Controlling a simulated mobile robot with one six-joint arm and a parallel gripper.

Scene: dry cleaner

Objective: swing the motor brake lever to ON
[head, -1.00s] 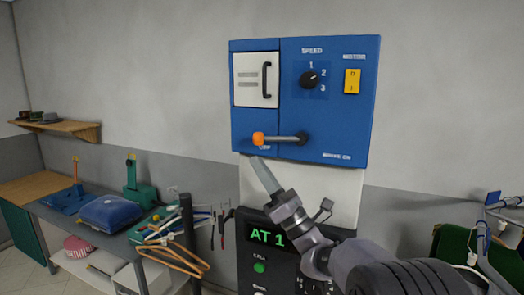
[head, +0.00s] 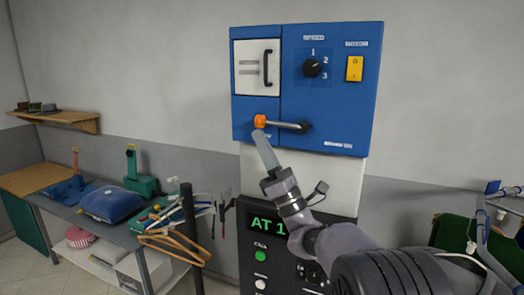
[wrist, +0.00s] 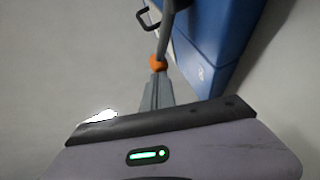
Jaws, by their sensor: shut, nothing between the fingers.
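The brake lever is a grey rod (head: 284,125) with an orange knob (head: 260,121) on the lower part of the blue control box (head: 335,105). It points left from its pivot, toward a label partly hidden under the knob. The "BRAKE ON" label (head: 338,145) is at the lower right. My gripper (head: 258,136) is shut and empty, its tips just below the knob. In the wrist view the orange knob (wrist: 158,62) is right at the fingertips (wrist: 157,80); I cannot tell whether they touch.
The box also bears a speed dial (head: 313,68), a yellow motor switch (head: 355,69) and a small door with a black handle (head: 267,68). A dark panel (head: 262,250) with a green display is below. A bench (head: 95,235) with tools stands at left.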

